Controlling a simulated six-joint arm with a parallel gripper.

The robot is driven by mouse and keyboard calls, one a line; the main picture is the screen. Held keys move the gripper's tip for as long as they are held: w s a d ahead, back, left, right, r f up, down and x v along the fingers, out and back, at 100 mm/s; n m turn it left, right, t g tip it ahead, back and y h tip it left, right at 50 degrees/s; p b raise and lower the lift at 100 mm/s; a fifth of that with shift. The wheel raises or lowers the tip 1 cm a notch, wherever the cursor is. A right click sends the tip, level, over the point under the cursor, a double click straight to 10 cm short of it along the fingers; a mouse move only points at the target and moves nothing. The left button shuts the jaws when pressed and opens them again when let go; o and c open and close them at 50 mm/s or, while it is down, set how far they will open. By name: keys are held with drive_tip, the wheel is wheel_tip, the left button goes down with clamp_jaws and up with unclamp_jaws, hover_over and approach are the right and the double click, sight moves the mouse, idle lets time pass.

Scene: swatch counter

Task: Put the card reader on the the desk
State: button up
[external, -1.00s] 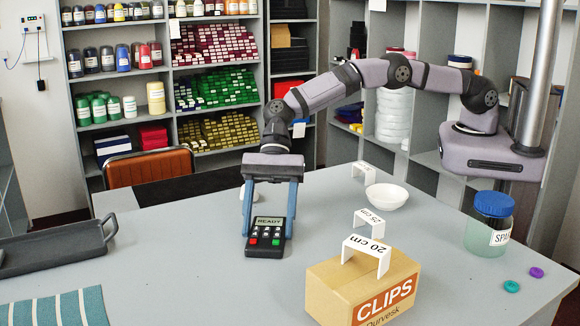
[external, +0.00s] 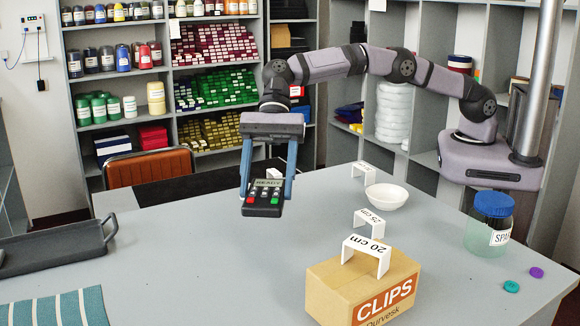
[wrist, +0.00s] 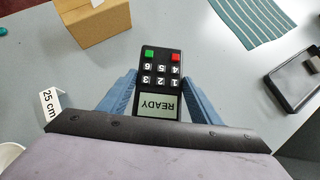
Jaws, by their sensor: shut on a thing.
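The card reader (external: 264,197) is black, with a small screen reading READY and green and red keys. My gripper (external: 268,190) is shut on its two sides with blue fingers and holds it above the grey desk (external: 200,280). In the wrist view the card reader (wrist: 157,80) sits between the two fingers (wrist: 157,95), its screen end nearest the palm. The desk (wrist: 225,75) shows bare below and around it.
The CLIPS box (external: 362,290) stands at the front with a 20 cm tent card on it. Other tent cards, a white bowl (external: 386,196) and a blue-lidded jar (external: 489,225) are to the right. A dark tray (external: 60,246) and striped cloth (external: 60,308) lie left. The middle left is clear.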

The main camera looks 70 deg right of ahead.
drive_tip(key=shift+r, duration=0.6)
